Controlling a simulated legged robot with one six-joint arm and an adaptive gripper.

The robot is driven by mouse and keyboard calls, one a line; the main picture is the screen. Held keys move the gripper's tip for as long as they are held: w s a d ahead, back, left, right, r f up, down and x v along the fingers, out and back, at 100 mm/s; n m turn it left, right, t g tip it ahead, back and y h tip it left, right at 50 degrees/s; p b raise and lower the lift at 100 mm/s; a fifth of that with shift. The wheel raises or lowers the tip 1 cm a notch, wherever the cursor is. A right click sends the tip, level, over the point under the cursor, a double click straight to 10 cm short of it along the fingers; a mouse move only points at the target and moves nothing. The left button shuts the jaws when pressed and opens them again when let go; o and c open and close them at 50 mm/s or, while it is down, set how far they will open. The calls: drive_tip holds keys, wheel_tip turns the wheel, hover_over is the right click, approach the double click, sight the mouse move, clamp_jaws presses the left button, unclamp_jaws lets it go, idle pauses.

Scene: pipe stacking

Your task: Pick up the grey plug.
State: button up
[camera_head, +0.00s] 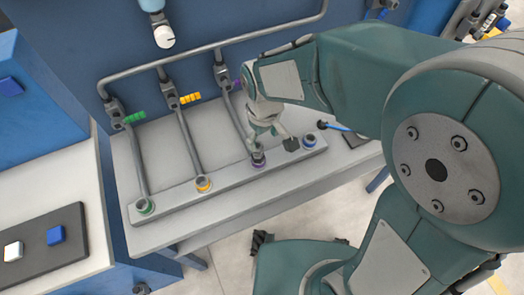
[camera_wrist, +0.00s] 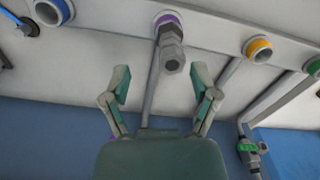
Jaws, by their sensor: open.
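The grey plug (camera_wrist: 171,50) is a dark grey hex-shaped fitting seated in the purple-ringed port of the light grey manifold bar. In the head view the plug (camera_head: 258,158) shows at the purple ring, partly hidden by my gripper. My gripper (camera_wrist: 161,82) is open and empty, with one finger on each side of the plug's line in the wrist view. The fingertips appear short of the plug and not touching it. In the head view my gripper (camera_head: 272,140) hangs just over the bar near the purple port.
The bar (camera_head: 228,178) also has green (camera_head: 145,206), yellow (camera_head: 203,184) and blue (camera_head: 310,140) ringed ports. Grey pipes (camera_head: 188,142) run from the green and yellow ports to the blue wall. A dark tray (camera_head: 35,255) with small blocks lies at left.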

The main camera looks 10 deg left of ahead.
sight(259, 145)
drive_tip(key=a+f, duration=0.1)
drive_tip(key=f, duration=0.2)
drive_tip(key=a+f, duration=0.1)
drive_tip(key=f, duration=0.1)
drive_tip(key=shift+s+a, duration=0.15)
drive_tip(key=shift+a, duration=0.2)
drive_tip(key=shift+d+f, duration=0.15)
drive_tip(key=shift+d, duration=0.85)
drive_tip(key=shift+c, duration=1.3)
drive_tip(key=c, duration=0.6)
drive_tip(key=shift+a, duration=0.25)
clamp_jaws()
drive_tip(key=shift+a, duration=0.3)
